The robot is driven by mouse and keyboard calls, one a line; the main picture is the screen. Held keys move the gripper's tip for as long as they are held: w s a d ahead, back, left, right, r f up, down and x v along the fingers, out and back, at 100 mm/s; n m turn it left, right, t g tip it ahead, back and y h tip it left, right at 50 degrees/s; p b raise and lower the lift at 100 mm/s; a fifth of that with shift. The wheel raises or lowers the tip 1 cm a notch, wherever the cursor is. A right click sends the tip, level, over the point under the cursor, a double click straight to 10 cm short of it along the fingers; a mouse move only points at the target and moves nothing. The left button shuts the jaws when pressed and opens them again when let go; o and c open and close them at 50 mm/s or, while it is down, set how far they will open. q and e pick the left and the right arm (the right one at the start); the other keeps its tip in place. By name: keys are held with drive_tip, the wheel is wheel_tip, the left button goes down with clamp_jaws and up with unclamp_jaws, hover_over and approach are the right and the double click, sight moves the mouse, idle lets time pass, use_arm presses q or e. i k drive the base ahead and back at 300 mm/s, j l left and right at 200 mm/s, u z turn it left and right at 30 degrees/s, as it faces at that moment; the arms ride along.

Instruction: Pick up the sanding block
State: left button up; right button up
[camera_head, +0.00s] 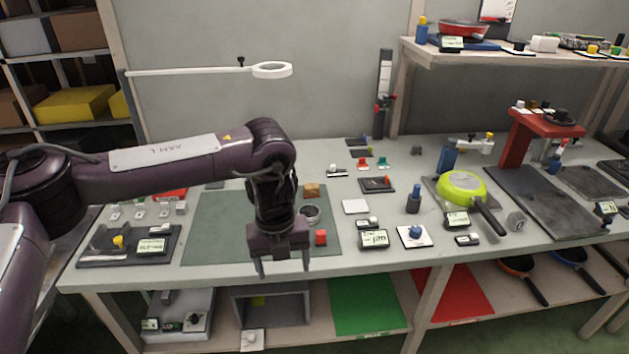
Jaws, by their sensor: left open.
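A small orange-brown block (312,189), which looks like the sanding block, lies on the far part of the dark green mat (215,228). My left gripper (283,265) hangs over the front edge of the bench with its fingers pointing down. It is open, and I see nothing between its fingers. The brown block is behind it and slightly to its right, clear of the fingers. A small red block (321,237) lies on the mat just right of the gripper. My left wrist hides part of the mat. My right gripper is not in view.
A round metal ring or cup (310,213) sits beside my wrist. A white square (355,206) and small gauges (374,239) lie to the right. A yellow-green pan (461,187) stands further right. The mat's left part is clear.

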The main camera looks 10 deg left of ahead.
sight(311, 190)
drive_tip(key=i, duration=1.2)
